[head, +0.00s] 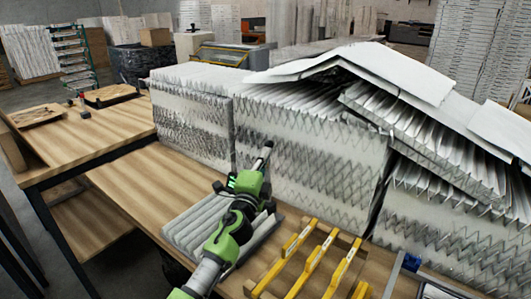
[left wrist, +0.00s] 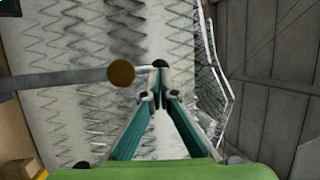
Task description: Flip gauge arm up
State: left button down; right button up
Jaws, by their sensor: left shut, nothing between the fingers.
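My left gripper (head: 265,150) reaches over the table towards the front of the stacked pleated filters (head: 305,155). Its fingers are shut and empty. In the left wrist view the fingers of my left gripper (left wrist: 160,75) come together just right of a grey bar (left wrist: 60,79) with a round brown end. The bar comes in from the left; I cannot tell whether it is the gauge arm, or whether the fingers touch it. Several yellow bars (head: 298,239) lie slanted on a wooden frame at the lower middle of the head view; which one might be a gauge arm is unclear. My right gripper does not show.
A grey ribbed pad (head: 187,229) lies on the wooden table (head: 131,186) under my left arm. The filter stacks stand close behind the gripper, with loose white sheets (head: 365,68) on top. A second table (head: 95,134) at the left is mostly bare.

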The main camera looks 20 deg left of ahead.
aim_at(272, 147)
pick_arm(q)
jog(key=shift+w, duration=0.35)
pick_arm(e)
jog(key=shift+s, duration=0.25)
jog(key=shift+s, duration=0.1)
pick_arm(q)
jog(key=w+b, duration=0.1)
jog(key=w, duration=0.1)
jog(key=d+b, duration=0.1)
jog(key=shift+w+r+b, duration=0.3)
jog(key=shift+w+r, duration=0.05)
jog(key=shift+w, duration=0.05)
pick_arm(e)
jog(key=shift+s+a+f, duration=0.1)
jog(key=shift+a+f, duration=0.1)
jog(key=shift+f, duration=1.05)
